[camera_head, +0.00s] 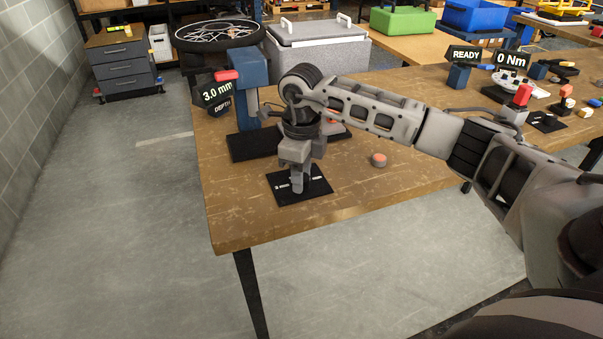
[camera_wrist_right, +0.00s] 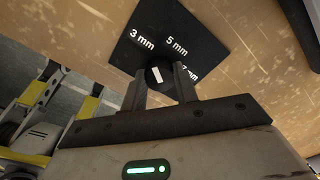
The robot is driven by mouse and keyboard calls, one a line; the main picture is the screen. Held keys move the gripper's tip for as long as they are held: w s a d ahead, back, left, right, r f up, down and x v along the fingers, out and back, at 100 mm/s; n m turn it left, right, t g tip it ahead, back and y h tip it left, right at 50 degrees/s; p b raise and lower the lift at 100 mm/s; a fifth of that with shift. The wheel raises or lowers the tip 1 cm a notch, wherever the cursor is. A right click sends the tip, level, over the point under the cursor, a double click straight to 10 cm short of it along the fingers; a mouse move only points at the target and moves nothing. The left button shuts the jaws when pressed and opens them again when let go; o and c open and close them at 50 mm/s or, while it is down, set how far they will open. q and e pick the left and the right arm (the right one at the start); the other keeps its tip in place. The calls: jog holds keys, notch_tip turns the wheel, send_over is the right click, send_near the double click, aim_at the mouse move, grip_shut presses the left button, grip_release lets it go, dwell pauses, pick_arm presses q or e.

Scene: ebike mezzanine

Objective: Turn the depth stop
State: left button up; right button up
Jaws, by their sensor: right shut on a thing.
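The depth stop is a small dark round knob (camera_wrist_right: 163,74) with a white line, on a black plate (camera_head: 322,184) lying on the wooden table. The plate in the right wrist view (camera_wrist_right: 190,22) carries the marks 3 mm, 5 mm and a partly hidden third one. The white line points roughly toward 3 mm. My right gripper (camera_head: 298,186) points down over the plate, shut on the knob with a finger on either side, as the right wrist view (camera_wrist_right: 159,84) shows. A sign (camera_head: 217,94) reads 3.0 mm DEPTH. My left gripper is not in view.
A blue press (camera_head: 252,92) on a black base stands behind my right gripper. A small orange-topped puck (camera_head: 379,160) lies to the right. Signs reading READY (camera_head: 466,55) and 0 Nm (camera_head: 509,58) stand farther right. The table's front is clear.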

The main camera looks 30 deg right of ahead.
jog(key=shift+r+m, duration=0.1)
jog(key=shift+m, duration=1.9)
jog(key=m, duration=0.3)
jog(key=shift+m, duration=1.5)
jog(key=shift+w+m, duration=0.1)
jog(key=shift+m, duration=0.3)
jog(key=o, duration=1)
jog(key=shift+c, duration=0.2)
